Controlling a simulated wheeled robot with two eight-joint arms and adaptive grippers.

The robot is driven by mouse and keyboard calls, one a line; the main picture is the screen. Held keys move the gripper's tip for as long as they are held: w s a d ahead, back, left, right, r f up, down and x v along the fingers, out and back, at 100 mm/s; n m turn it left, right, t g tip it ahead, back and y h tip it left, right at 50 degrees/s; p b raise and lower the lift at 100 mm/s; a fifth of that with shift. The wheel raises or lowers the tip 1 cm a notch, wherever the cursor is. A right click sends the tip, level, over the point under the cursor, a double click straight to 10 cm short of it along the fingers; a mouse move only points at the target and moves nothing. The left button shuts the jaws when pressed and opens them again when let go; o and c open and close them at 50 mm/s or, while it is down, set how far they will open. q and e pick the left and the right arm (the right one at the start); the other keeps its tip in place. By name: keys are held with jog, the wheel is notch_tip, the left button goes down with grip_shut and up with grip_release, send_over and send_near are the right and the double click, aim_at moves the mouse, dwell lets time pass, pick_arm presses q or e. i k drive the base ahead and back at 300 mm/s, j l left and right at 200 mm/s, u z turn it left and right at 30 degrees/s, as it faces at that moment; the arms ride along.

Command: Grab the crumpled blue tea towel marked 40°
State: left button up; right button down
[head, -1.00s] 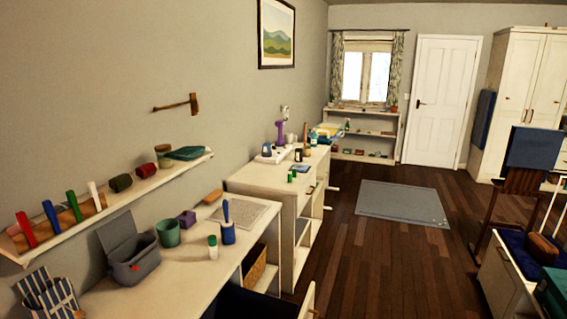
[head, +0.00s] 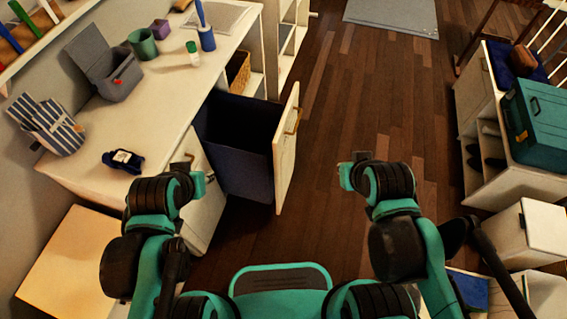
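A small crumpled dark blue cloth (head: 113,164) with a white label lies on the near end of the white counter (head: 85,178) in the head view. The mark on the label is too small to read. My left gripper (head: 190,172) is to the right of the cloth, by the counter's front edge, and does not touch it. My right gripper (head: 350,172) is over the dark floor, well away from the cloth. Neither gripper shows anything held, and the finger gaps are not clear.
A blue-striped cloth item (head: 50,123) and a grey open-lidded box (head: 122,83) stand behind the cloth. A pulled-out dark blue bin (head: 235,150) with a white front panel (head: 287,150) juts out beside the counter. Low white shelves (head: 490,185) stand at right.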

aim_at(119, 158)
jog(key=u, duration=1.45)
jog(key=i+j+z, duration=0.1)
jog(key=z, duration=0.25)
jog(key=i+j+z, duration=0.2)
jog(key=z, duration=0.2)
jog(key=i+j+z, duration=0.2)
jog(key=z, duration=0.15)
